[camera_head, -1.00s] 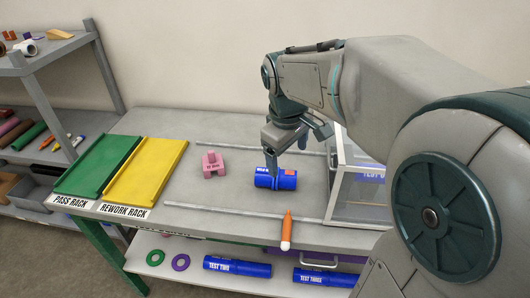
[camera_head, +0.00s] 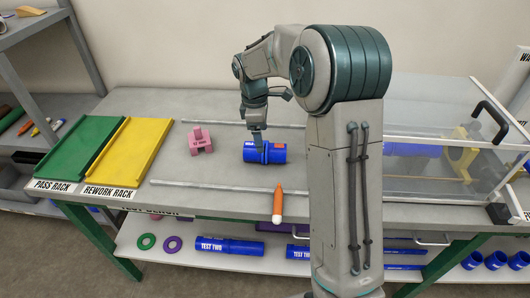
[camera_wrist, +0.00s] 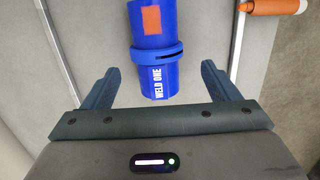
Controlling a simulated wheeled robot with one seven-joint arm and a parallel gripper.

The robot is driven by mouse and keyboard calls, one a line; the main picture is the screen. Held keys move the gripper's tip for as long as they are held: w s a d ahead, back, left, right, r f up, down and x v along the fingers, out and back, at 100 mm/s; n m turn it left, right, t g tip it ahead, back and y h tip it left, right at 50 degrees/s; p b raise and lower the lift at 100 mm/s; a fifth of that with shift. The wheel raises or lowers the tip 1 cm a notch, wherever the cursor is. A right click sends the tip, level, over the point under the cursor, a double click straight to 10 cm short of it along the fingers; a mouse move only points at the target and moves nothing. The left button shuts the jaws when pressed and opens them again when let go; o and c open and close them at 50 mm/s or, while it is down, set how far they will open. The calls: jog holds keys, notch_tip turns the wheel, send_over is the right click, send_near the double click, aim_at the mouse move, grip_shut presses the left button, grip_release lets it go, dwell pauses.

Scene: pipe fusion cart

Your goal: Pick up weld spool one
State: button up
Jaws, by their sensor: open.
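Weld spool one is a blue cylinder (camera_head: 265,153) with a raised ring round its middle, lying on the cart top between two rails. My gripper (camera_head: 259,142) is above the spool, pointing down. In the wrist view my gripper (camera_wrist: 158,85) is open, with one finger on each side of the spool's near end. Both fingers stand apart from the spool. In the head view my gripper hides a little of the spool's upper side.
An orange marker (camera_head: 277,205) lies near the front rail. A pink block (camera_head: 201,141) stands to the left. The green pass rack (camera_head: 82,146) and yellow rework rack (camera_head: 128,150) are further left. A clear box (camera_head: 440,130) is at right. Several blue tubes lie on the lower shelf.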

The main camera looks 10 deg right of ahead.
aim_at(265, 152)
jog(key=f, duration=0.5)
jog(key=d+f+p, duration=0.1)
jog(key=f, duration=0.1)
jog(key=shift+d+f, duration=0.1)
jog(key=shift+f, duration=0.1)
jog(key=shift+c, duration=0.3)
jog(key=c, duration=1.1)
